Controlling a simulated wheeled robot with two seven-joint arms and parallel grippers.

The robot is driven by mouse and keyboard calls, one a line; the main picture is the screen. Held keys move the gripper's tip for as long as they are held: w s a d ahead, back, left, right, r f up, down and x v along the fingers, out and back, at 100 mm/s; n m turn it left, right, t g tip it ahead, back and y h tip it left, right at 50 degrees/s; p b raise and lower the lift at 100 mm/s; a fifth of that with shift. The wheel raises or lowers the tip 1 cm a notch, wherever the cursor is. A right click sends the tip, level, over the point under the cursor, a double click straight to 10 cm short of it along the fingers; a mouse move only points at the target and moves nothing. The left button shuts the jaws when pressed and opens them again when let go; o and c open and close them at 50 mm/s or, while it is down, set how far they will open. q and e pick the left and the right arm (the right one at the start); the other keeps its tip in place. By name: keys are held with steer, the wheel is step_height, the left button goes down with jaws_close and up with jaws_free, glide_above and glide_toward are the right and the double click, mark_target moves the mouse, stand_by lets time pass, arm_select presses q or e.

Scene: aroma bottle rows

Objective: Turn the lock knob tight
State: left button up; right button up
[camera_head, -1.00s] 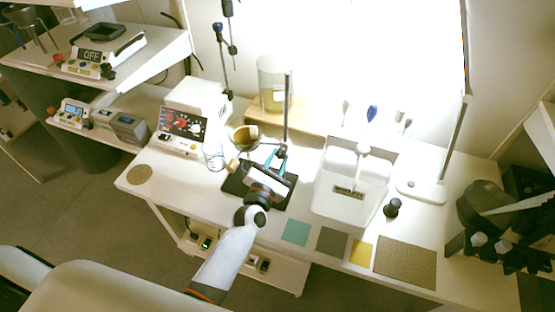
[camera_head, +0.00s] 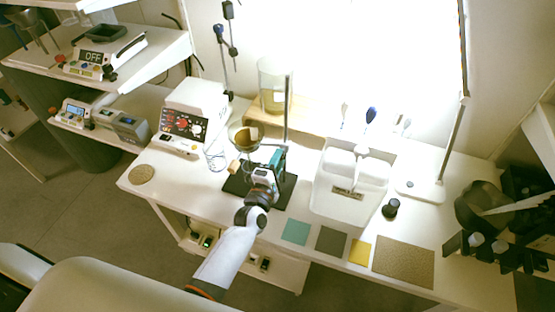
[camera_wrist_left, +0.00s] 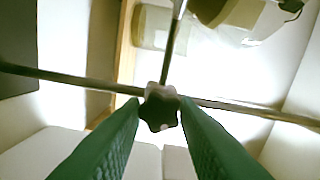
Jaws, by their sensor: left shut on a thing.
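The lock knob is a dark, lobed knob (camera_wrist_left: 158,108) in the left wrist view, where a metal rod crosses a second rod. My left gripper (camera_wrist_left: 159,118) is shut on it, with one green finger on each side. In the head view my left gripper (camera_head: 272,160) is at the stand's vertical rod (camera_head: 288,110), above the black stand base (camera_head: 243,188). The gripper hides the knob there. A round holder with a brown-filled vessel (camera_head: 246,137) is beside the rod. My right gripper is not in view.
A glass beaker (camera_head: 216,158) stands left of the stand. A white hotplate box (camera_head: 188,122) is behind it. A white container (camera_head: 350,185) stands to the right, with coloured mats (camera_head: 331,241) in front. A tall glass cylinder (camera_head: 274,85) stands behind.

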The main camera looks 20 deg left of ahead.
arm_select(q)
steer(key=m+p, duration=0.2)
steer(key=m, duration=2.1)
steer(key=shift+m, duration=0.3)
stand_by(0.3)
steer(key=o, duration=1)
steer(key=shift+c, duration=0.2)
